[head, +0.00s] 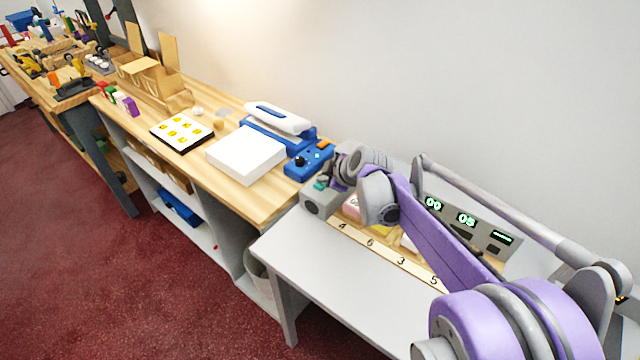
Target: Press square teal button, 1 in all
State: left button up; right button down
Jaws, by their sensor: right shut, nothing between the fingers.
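A small teal button (320,184) shows on top of a grey box (318,203) at the left end of the grey table. Its shape is too small to make out, and my gripper is close to it. My right gripper (335,182) is shut and empty, just to the right of the teal button. I cannot tell whether it touches the button. My right arm comes in from the lower right and hides part of the table behind it. My left gripper is not in view.
A number strip (385,255) lies along the grey table (310,258), whose front part is bare. A panel with lit green displays (466,219) stands behind my arm. A blue device (309,160) and a white box (246,153) sit on the wooden counter (205,165) to the left.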

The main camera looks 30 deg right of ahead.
aim_at(323, 186)
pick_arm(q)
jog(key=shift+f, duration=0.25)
pick_arm(e)
jog(key=shift+f, duration=0.5)
dwell(0.5)
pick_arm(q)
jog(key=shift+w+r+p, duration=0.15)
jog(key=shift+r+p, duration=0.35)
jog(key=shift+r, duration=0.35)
pick_arm(e)
jog(key=shift+r, duration=0.95)
jog(key=shift+r+p, duration=0.45)
jog(key=shift+r, duration=0.15)
notch_tip(323, 186, up, 4)
jog(key=p, duration=0.2)
jog(key=shift+p, duration=0.35)
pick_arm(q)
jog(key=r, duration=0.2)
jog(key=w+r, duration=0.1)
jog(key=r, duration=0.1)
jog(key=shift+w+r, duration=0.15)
pick_arm(e)
jog(key=shift+f, duration=0.15)
